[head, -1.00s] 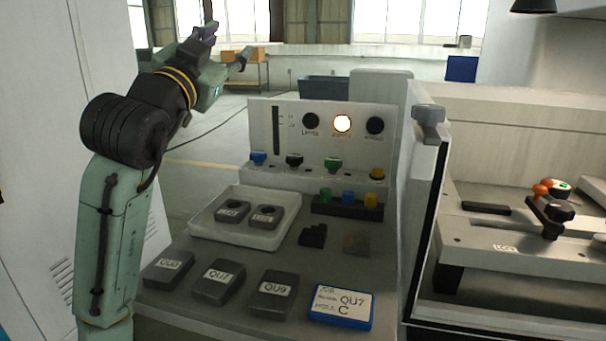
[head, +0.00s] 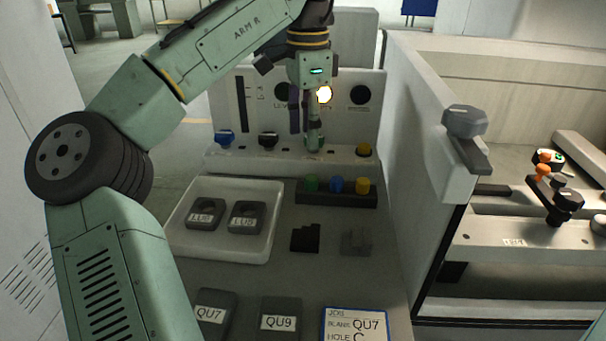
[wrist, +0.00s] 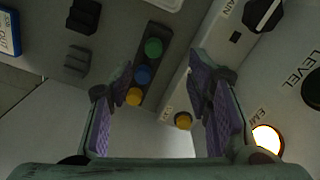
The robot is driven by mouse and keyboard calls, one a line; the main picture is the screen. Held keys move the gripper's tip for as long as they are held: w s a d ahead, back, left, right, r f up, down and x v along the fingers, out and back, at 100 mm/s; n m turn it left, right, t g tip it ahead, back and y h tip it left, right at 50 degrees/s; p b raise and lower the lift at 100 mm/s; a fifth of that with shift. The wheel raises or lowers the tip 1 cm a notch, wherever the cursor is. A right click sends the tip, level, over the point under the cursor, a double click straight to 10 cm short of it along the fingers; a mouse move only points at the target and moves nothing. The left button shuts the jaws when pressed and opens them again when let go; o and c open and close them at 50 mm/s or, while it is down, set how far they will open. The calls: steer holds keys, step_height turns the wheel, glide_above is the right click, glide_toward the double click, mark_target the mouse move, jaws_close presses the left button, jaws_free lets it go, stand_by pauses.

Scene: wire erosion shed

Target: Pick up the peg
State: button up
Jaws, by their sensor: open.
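Three pegs stand in a dark rack (head: 348,200) on the bench: a green peg (head: 311,184), a blue peg (head: 336,185) and a yellow peg (head: 363,186). In the wrist view the green peg (wrist: 153,47), blue peg (wrist: 143,74) and yellow peg (wrist: 133,97) line up just beside the left finger. My gripper (head: 305,140) is open and empty. In the head view it hangs fingers down in front of the control panel, behind the rack. In the wrist view the gripper (wrist: 165,78) has its purple-padded fingers wide apart.
The control panel (head: 225,98) has a lit lamp (head: 324,95) and a ledge with blue (head: 225,137), black (head: 268,139) and yellow (head: 363,150) knobs. A white tray (head: 225,252) holds two labelled blocks. A job card (head: 355,325) lies in front. A tall wall (head: 415,130) bounds the right.

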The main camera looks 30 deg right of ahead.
glide_above(312, 177)
steer(key=f, duration=0.4)
steer(key=shift+w+a+f, duration=0.25)
steer(key=shift+w+a, duration=0.05)
steer(key=shift+s+d+f+p, duration=0.1)
steer(key=shift+s+f+p, duration=0.1)
steer(key=shift+f, duration=1.1)
steer(key=shift+s+d+f+p, duration=0.1)
steer(key=shift+s+f, duration=0.05)
steer(key=shift+f, duration=1.15)
steer(key=shift+c, duration=0.6)
steer(key=c, duration=1)
